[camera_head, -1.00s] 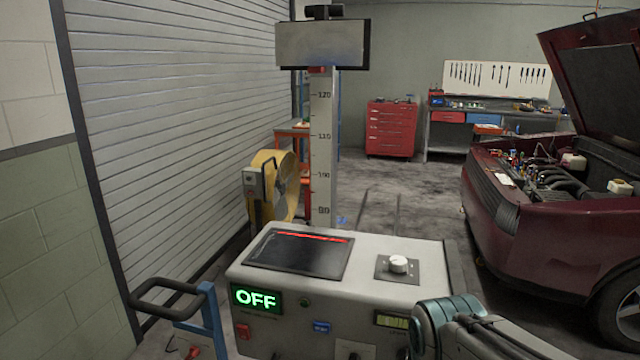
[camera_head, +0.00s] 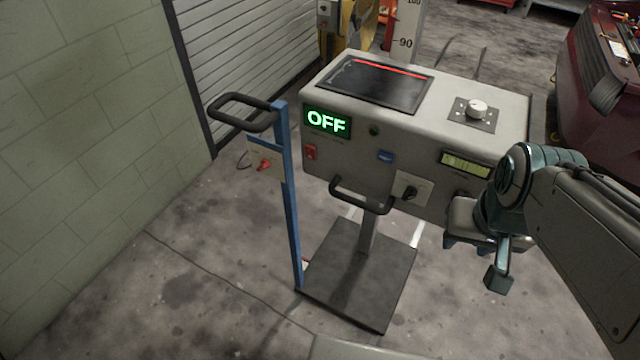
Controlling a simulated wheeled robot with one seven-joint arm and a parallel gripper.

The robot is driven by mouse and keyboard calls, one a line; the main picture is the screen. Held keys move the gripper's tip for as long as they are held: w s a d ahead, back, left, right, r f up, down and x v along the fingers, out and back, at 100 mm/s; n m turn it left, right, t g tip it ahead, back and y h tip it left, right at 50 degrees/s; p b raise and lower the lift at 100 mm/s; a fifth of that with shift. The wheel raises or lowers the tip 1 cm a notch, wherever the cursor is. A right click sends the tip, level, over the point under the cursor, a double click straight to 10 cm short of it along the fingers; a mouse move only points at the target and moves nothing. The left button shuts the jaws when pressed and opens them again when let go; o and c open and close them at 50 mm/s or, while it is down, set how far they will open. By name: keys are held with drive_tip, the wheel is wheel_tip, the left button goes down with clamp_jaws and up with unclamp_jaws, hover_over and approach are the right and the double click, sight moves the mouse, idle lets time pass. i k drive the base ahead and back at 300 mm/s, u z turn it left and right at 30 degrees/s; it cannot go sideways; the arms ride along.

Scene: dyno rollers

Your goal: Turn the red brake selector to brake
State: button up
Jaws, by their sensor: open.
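The red brake selector (camera_head: 264,165) is a small red knob on a pale plate, mounted at the left of a blue post (camera_head: 291,200). Its pointer direction and the plate's markings are too small to read. My gripper (camera_head: 476,258) is at the right, in front of the console's lower right side. It is open, with nothing visible between its fingers, and well apart from the selector. A lit display (camera_head: 327,122) on the console reads OFF in green.
The grey console (camera_head: 420,150) carries a dark screen, a white knob (camera_head: 476,108), a red switch (camera_head: 310,152) and a black rotary switch (camera_head: 410,192). A black handle (camera_head: 240,112) tops the post. A dark base plate (camera_head: 350,285) lies below. Floor at the left is clear.

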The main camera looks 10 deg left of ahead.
sight(265, 163)
drive_tip(key=u, duration=1.85)
drive_tip(key=i, duration=0.4)
drive_tip(key=u, duration=0.5)
